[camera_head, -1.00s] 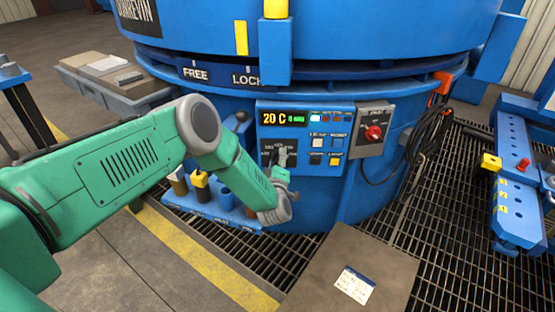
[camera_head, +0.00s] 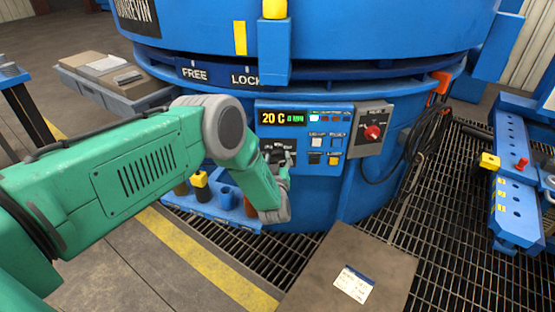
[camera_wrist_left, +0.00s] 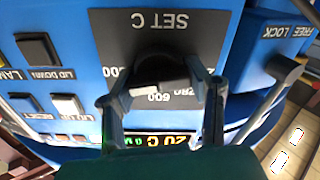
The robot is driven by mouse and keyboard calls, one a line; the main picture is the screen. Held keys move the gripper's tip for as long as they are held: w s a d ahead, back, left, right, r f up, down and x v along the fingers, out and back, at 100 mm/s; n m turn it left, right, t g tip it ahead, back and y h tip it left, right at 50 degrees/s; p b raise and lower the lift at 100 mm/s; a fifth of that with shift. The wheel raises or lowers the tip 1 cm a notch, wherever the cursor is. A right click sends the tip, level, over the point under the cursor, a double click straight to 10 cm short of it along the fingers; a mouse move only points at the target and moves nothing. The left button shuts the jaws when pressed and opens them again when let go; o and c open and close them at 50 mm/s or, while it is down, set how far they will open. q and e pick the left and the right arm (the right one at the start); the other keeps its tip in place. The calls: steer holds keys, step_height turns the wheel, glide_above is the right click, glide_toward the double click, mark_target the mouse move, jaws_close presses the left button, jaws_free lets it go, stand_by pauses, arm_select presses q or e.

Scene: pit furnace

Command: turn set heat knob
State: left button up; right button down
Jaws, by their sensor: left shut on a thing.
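The blue control panel (camera_head: 318,128) on the furnace front has a display (camera_head: 282,118) reading 20 C. The set heat knob (camera_wrist_left: 160,70) is dark and sits on a black plate marked SET C, which appears upside down in the left wrist view. My left gripper (camera_wrist_left: 162,88) is shut on the knob, with one finger on each side of it. In the head view my left gripper (camera_head: 284,160) is at the panel's lower left and mostly hides the knob. My right gripper is not in view.
A grey box with a red knob (camera_head: 373,132) is right of the panel, with a black cable beside it. A blue rack (camera_head: 210,208) with several cylinders stands below my left arm. A FREE/LOCK lever (camera_wrist_left: 285,70) shows beside the panel. A brown board (camera_head: 340,250) lies in front.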

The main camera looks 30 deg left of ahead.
arm_select(q)
steer(key=shift+s+d+f+m, duration=0.15)
steer(key=shift+s+f+m, duration=0.05)
steer(key=shift+f+m, duration=0.25)
steer(key=o, duration=1.1)
steer(key=shift+o, duration=0.6)
steer(key=shift+w, duration=0.1)
steer(key=shift+r, duration=0.15)
steer(key=v, duration=1.2)
